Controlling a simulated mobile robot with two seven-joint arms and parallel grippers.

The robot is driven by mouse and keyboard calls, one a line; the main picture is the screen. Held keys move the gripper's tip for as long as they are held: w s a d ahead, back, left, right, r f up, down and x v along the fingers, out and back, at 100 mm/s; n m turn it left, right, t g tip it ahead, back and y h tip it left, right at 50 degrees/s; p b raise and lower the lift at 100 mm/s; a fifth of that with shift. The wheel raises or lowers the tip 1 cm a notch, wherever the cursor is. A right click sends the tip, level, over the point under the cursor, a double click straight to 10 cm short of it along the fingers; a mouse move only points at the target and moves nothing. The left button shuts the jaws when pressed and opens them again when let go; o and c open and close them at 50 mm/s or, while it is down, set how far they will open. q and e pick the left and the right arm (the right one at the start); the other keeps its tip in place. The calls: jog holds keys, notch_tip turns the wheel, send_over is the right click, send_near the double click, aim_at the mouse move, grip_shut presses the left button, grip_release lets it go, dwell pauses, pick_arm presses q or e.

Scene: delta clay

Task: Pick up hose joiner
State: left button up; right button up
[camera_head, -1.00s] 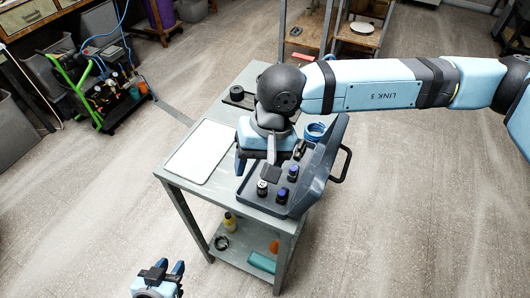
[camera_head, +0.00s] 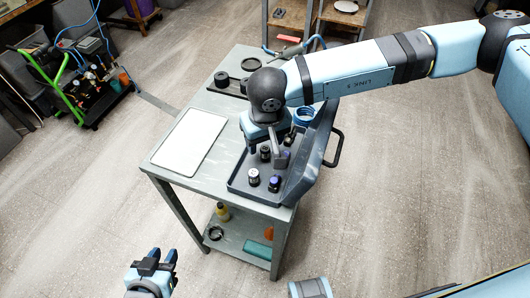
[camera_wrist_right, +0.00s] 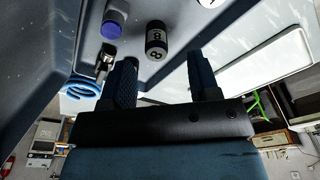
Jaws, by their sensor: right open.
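My right gripper (camera_head: 267,151) is open and empty, pointing down over the open grey case on the table; its two fingers show apart in the wrist view (camera_wrist_right: 162,72). A small dark metallic fitting, possibly the hose joiner, lies in the case beside the left finger in the wrist view (camera_wrist_right: 105,60); I cannot be sure what it is. A dark bottle marked 8 (camera_wrist_right: 156,40) stands beyond the gap between the fingers. A blue-capped bottle (camera_wrist_right: 112,24) is left of it. My left gripper (camera_head: 164,257) is open and empty, low and away from the table.
The grey case (camera_head: 243,187) has its lid raised on the right. A white panel (camera_head: 189,142) lies left of it. A blue coil (camera_head: 304,116) and dark round parts (camera_head: 221,79) are farther back. The lower shelf (camera_head: 238,233) holds a yellow bottle (camera_head: 222,211).

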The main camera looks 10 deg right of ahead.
aim_at(265, 149)
jog(key=f, duration=0.5)
jog(key=shift+w+d, duration=0.15)
jog(key=shift+d, duration=0.05)
jog(key=shift+r, duration=0.1)
jog(key=c, duration=1)
jog(key=shift+r, duration=0.15)
